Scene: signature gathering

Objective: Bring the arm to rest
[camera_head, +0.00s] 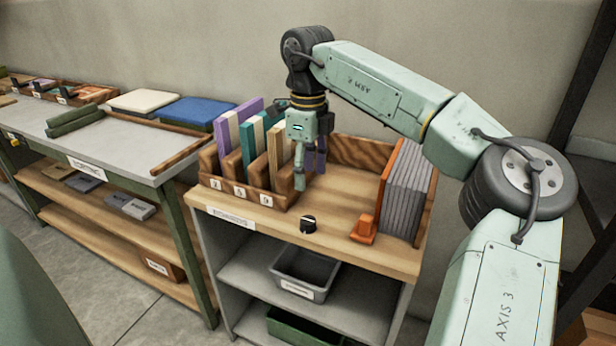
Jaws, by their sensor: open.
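My arm reaches in from the right, its pale green links raised and bent over a wooden-topped stand (345,200). My gripper (308,178) points down just right of a wooden slotted rack (245,190). It is open, and nothing shows between its fingers. The rack holds upright slabs in purple, cream and teal, in numbered slots. The gripper's fingers overlap the rack's right end in this view, so I cannot tell whether they touch it.
Grey upright sheets (405,190) and an orange block (364,229) stand at the stand's right. A black knob (308,224) sits at the front edge. A grey bin (303,272) is on the shelf below. A long workbench (120,150) with blue and cream pads stands left.

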